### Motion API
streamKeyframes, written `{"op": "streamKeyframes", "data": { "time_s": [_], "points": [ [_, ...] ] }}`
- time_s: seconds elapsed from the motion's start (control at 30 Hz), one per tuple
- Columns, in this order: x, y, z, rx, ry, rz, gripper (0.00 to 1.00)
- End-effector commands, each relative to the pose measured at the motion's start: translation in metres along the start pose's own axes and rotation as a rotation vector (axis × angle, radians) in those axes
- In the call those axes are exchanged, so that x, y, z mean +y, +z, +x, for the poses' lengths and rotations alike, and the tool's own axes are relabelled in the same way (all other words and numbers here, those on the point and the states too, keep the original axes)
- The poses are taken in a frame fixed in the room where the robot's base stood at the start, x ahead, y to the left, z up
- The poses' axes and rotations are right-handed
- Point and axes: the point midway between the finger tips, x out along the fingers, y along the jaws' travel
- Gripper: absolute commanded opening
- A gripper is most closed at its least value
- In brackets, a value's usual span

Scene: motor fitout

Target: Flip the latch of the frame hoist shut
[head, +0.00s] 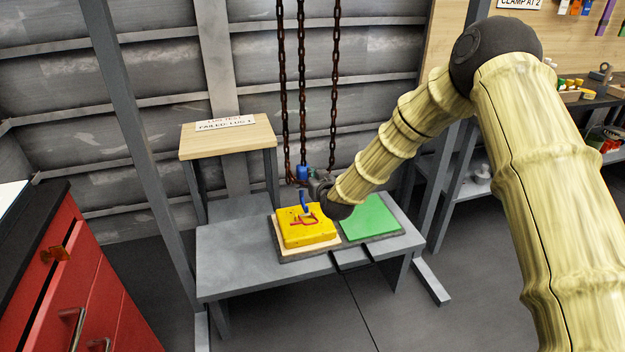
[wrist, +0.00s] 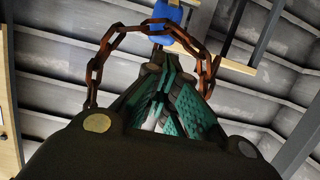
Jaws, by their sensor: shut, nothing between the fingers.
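The frame hoist shows as rusty chains (head: 282,90) hanging in the head view. A blue piece (head: 303,172) sits at their lower end; I cannot tell whether it is the latch. My gripper (head: 318,187) is beside this lower end, partly hidden by my wrist. In the wrist view my gripper (wrist: 160,85) is shut and empty, its green finger pads together. A rusty chain loop (wrist: 118,38) arches around the fingertips there, and a blue part (wrist: 165,22) shows just beyond them. I cannot tell whether the fingers touch either.
A yellow block (head: 305,232) with a blue upright piece lies on a board on the grey bench (head: 235,262), beside a green pad (head: 370,218). A wooden stand (head: 228,140) with a sign is behind. A red cabinet (head: 60,290) stands left; grey posts flank the bench.

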Motion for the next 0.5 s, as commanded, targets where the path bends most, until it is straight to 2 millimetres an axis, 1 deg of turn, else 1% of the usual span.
{"op": "streamKeyframes", "data": {
  "time_s": [0.03,0.2,0.3,0.5],
  "points": [
    [0.0,0.001,0.008,0.0,0.0,0.001,0.0],
    [0.0,0.002,0.036,-0.001,0.001,0.001,0.0],
    [0.0,0.001,0.05,-0.001,0.0,0.0,0.0],
    [-0.001,0.001,0.072,-0.002,-0.001,0.0,0.0]
  ]
}}
